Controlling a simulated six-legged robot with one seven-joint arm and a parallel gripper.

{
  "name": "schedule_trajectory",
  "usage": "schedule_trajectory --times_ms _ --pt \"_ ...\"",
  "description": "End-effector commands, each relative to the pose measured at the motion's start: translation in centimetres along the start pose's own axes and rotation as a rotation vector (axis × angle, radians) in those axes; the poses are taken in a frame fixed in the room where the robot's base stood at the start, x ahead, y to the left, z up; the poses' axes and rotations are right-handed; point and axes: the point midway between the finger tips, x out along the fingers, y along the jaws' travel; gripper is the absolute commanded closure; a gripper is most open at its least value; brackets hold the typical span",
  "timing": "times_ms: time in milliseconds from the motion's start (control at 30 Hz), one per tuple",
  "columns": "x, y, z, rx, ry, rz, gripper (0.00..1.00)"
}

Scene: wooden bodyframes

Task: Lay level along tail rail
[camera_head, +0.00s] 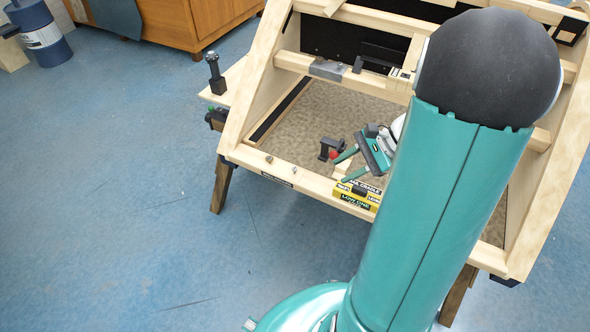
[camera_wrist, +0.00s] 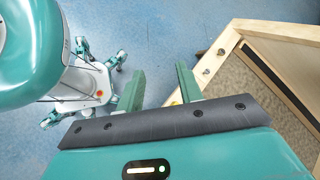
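A yellow block with black labels (camera_head: 357,194), perhaps the level or its cradle, sits at the near rail (camera_head: 310,184) of the wooden frame; "LOW ONE" shows on one label. I cannot tell which rail is the tail rail. My gripper (camera_head: 347,166) hangs just above and behind the yellow block, its green fingers pointing down-left. In the wrist view my gripper (camera_wrist: 161,87) has its two fingers apart, with blue floor showing between them. A sliver of yellow (camera_wrist: 173,102) shows by the right finger. My arm hides the right part of the frame.
A black clamp-like piece with red (camera_head: 330,150) stands inside the frame, left of my gripper. A grey piece (camera_head: 327,69) lies on the upper crossbar (camera_head: 290,61). Two bolts (camera_head: 269,159) stand on the near rail. A black handle (camera_head: 215,75) stands on the left ledge.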

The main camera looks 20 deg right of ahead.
Motion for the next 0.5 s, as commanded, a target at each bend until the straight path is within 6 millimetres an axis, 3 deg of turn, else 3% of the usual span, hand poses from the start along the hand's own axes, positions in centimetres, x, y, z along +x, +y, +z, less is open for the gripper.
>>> schedule_trajectory --times_ms 33,200,500 --pt "0.2 -0.4 2.3 -0.091 0.03 0.043 0.64" --pt "0.8 -0.4 8.3 -0.389 0.142 0.187 0.64" --pt "0.8 1.0 16.9 -0.94 0.366 0.376 0.64"
